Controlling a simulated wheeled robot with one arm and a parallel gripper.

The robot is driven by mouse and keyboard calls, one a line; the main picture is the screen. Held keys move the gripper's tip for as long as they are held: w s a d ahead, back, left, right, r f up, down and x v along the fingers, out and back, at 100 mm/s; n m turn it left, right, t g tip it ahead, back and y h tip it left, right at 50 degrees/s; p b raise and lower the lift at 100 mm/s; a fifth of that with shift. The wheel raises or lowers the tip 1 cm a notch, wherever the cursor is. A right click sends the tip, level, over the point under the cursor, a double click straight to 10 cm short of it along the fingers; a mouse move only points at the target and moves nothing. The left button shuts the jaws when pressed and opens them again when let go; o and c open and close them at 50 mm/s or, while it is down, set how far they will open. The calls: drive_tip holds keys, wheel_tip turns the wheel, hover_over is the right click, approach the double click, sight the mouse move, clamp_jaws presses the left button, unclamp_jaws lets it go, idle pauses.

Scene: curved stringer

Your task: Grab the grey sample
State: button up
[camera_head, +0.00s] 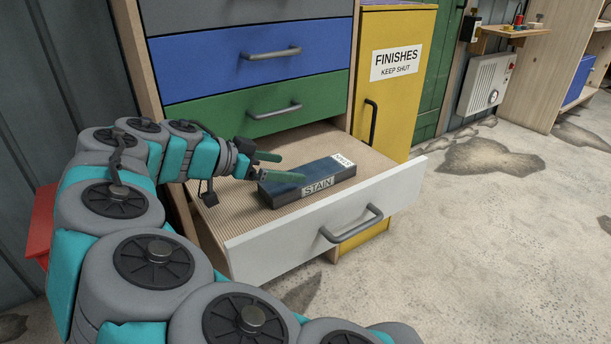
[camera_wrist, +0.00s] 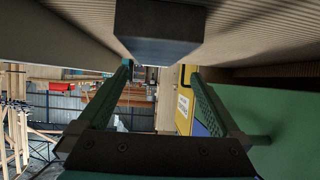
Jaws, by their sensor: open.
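The sample is a long block (camera_head: 310,181) with a blue top, a dark grey side and white labels, one reading STAIN. It lies flat in the open white-fronted drawer (camera_head: 330,219). My gripper (camera_head: 283,167) is open and empty over the drawer, at the block's left end in the head view. Its lower finger overlaps the block's left end there; I cannot tell if they touch. In the wrist view the block (camera_wrist: 158,44) shows at the top middle, above the line between the two spread fingers (camera_wrist: 161,70), not between them.
Shut green (camera_head: 255,112) and blue (camera_head: 250,70) drawers sit above the open one. A yellow FINISHES cabinet (camera_head: 396,95) stands at the right. The drawer's ribbed floor is bare around the block. The concrete floor (camera_head: 480,210) at the right is clear.

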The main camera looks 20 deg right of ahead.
sight(308, 173)
drive_tip(key=shift+s+f, duration=0.15)
drive_tip(key=shift+f, duration=0.15)
drive_tip(key=shift+d+f, duration=0.2)
drive_tip(key=shift+d, duration=0.1)
drive_tip(key=shift+p+x, duration=0.3)
drive_tip(key=shift+x, duration=3.1)
drive_tip(key=shift+r, duration=0.1)
drive_tip(key=c, duration=1.3)
drive_tip(key=shift+c, duration=0.3)
drive_tip(key=shift+r, duration=0.15)
